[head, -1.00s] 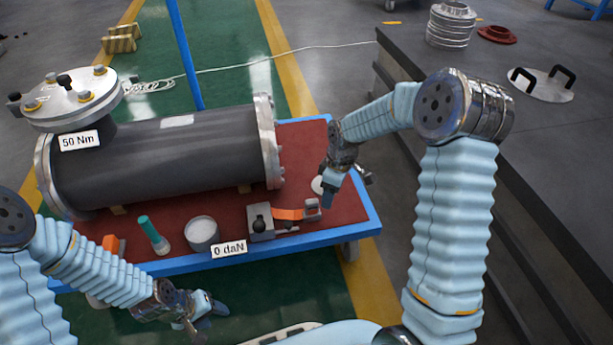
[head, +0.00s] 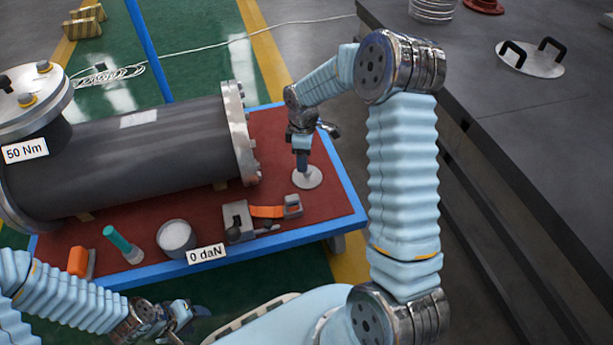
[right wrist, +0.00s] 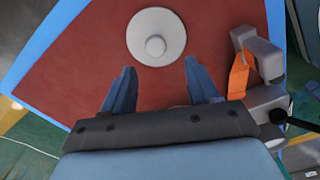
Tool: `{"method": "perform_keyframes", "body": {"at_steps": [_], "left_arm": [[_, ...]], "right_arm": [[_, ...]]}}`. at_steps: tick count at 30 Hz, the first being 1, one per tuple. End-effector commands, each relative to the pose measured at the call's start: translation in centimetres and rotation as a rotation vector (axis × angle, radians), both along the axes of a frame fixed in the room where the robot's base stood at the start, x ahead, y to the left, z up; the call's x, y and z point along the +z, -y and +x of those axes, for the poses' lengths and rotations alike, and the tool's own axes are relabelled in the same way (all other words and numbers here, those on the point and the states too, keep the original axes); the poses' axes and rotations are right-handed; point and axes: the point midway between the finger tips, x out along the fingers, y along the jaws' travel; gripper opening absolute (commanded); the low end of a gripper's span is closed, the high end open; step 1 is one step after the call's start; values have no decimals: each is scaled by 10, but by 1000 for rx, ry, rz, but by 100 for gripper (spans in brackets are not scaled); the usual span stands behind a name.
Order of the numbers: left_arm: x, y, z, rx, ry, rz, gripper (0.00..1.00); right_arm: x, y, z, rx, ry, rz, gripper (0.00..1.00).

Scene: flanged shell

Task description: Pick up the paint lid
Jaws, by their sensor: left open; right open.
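The paint lid is a pale round disc (head: 308,177) lying on the red top of the blue-edged table, near its right edge. In the right wrist view the paint lid (right wrist: 156,36) has a small round knob at its middle and lies ahead of the fingertips. My right gripper (head: 303,166) is over the lid in the head view; in the right wrist view its two fingers (right wrist: 160,72) are spread and empty, apart from the lid. My left gripper (head: 190,318) is low at the front left, off the table, and its fingers are small in the picture.
A grey flanged shell (head: 150,150) fills the table's left and back. A grey clamp device with an orange strap (head: 266,211) stands left of the lid. A paint pot (head: 176,237), a green-handled brush (head: 117,239) and an orange-handled tool (head: 79,262) stand along the front edge.

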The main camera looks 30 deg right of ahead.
Motion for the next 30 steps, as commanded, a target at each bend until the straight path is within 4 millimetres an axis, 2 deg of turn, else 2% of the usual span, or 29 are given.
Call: {"method": "perform_keyframes", "body": {"at_steps": [5, 12, 19, 30], "left_arm": [[-5, 0, 0, 0, -1, -1, 51], [-12, 1, 0, -1, -1, -2, 51], [-12, 1, 0, -2, -1, -2, 51], [-12, 1, 0, -2, -1, -2, 51]], "right_arm": [[-17, 3, -1, -2, -4, 0, 59], [-52, 7, 0, -1, -2, 0, 59], [-53, 7, 0, -1, -1, 1, 59], [-53, 7, 0, -1, -1, 1, 3]]}}
